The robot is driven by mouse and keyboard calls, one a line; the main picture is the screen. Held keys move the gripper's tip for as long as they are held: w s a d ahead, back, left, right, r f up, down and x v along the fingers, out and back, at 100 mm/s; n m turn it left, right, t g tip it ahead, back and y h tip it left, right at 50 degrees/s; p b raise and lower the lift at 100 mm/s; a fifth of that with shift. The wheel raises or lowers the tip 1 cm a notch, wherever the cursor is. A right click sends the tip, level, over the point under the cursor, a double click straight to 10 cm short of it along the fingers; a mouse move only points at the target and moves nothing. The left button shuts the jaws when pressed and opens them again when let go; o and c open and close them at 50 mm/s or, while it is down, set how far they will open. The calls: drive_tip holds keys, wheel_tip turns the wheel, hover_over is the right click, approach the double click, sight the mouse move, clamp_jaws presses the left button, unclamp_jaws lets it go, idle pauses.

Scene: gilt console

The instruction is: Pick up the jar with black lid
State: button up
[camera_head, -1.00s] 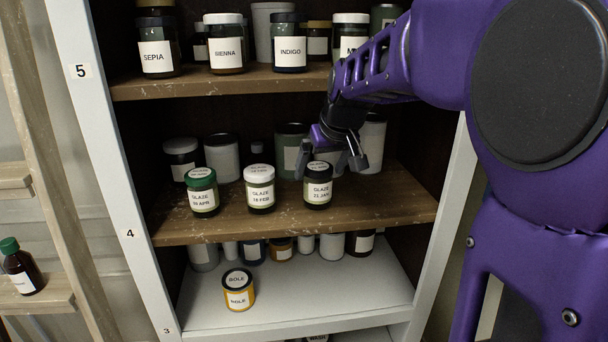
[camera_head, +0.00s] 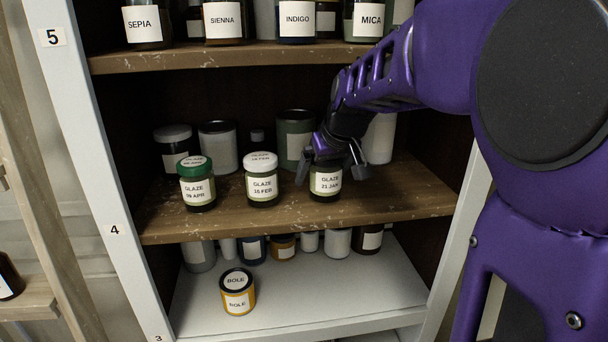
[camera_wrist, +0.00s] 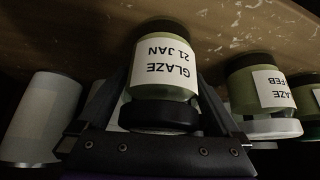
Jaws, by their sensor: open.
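The black-lidded jar (camera_head: 326,184), labelled GLAZE 21 JAN, stands upright at the front of the wooden shelf, right of the other glaze jars. My gripper (camera_head: 333,172) is over the jar's top with its fingers down on either side of the lid. In the wrist view the jar (camera_wrist: 165,72) appears upside down, its black lid (camera_wrist: 160,115) between the two open fingers of my gripper (camera_wrist: 158,105). A gap shows on the sides, and I cannot tell whether either finger touches. In the head view the gripper hides most of the lid.
A white-lidded jar (camera_head: 261,182) stands close to the left, with a green-lidded jar (camera_head: 197,187) beyond it. Taller containers, including a green one (camera_head: 295,138) and a white one (camera_head: 379,140), stand behind. The upper shelf (camera_head: 230,58) is overhead. Shelf space to the right is clear.

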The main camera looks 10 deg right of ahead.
drive_tip(key=shift+c, duration=0.3)
drive_tip(key=shift+s, duration=0.1)
drive_tip(key=c, duration=1.4)
clamp_jaws()
drive_tip(key=shift+r, duration=0.2)
